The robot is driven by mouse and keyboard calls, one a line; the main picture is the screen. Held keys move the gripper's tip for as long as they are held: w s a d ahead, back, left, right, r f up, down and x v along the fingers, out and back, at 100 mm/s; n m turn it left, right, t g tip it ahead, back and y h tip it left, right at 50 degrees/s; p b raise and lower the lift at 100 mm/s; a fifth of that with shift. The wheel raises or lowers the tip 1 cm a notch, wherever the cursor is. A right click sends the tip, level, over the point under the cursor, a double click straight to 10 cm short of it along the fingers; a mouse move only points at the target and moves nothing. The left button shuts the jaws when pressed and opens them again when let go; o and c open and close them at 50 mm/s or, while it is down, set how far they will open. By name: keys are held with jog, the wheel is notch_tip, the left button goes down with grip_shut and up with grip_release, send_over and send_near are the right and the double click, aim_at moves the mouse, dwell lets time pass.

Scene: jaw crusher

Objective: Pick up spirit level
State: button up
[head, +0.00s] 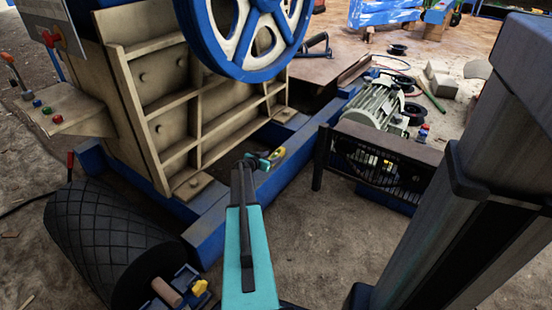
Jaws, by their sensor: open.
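A small yellow piece, which looks like the spirit level (278,154), lies on or just above the blue frame beam (297,152) of the crusher. My gripper (268,161) is at the end of my teal arm, close beside the yellow piece on its left. The gripper is open. It is small in the picture, and I cannot tell whether its fingers touch the piece or stand around it. Part of the piece may be hidden behind the gripper.
The beige crusher body (200,110) with its blue and white flywheel (247,35) stands behind and left of the gripper. A grey motor (368,108) and a black belt guard (385,155) are at the right. A black roller (110,240) is front left. Bare ground lies front centre.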

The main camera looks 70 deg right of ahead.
aim_at(275, 155)
jog(key=shift+b+x, duration=0.85)
jog(key=shift+x, duration=1.75)
jog(key=shift+s, duration=0.15)
jog(key=c, duration=1.2)
jog(key=shift+r, duration=0.1)
jog(key=shift+r+p, duration=1.55)
jog(key=shift+r, duration=3.4)
